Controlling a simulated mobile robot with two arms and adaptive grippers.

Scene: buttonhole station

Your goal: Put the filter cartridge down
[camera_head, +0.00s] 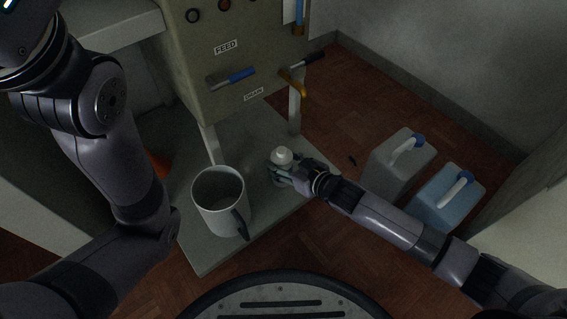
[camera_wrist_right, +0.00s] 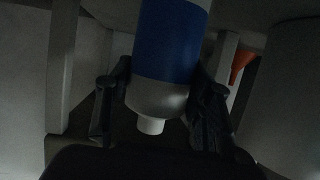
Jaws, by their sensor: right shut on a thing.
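The filter cartridge shows in the head view as a white rounded top (camera_head: 282,156) above the grey platform (camera_head: 262,208), below the machine. In the right wrist view the cartridge (camera_wrist_right: 168,45) is white with a wide blue band and a narrow white nozzle end. My right gripper (camera_head: 281,173) is shut on it, with one finger on each side in the wrist view (camera_wrist_right: 160,100). The lower part of the cartridge is hidden in the head view, so I cannot tell whether it touches the platform. My left gripper is out of view.
A grey bucket (camera_head: 218,196) with a dark handle stands on the platform, left of the cartridge. The machine panel (camera_head: 200,50) and its legs (camera_head: 295,108) rise behind. A white jug (camera_head: 395,170) and a blue jug (camera_head: 443,200) stand at right. An orange object (camera_head: 159,165) is partly hidden.

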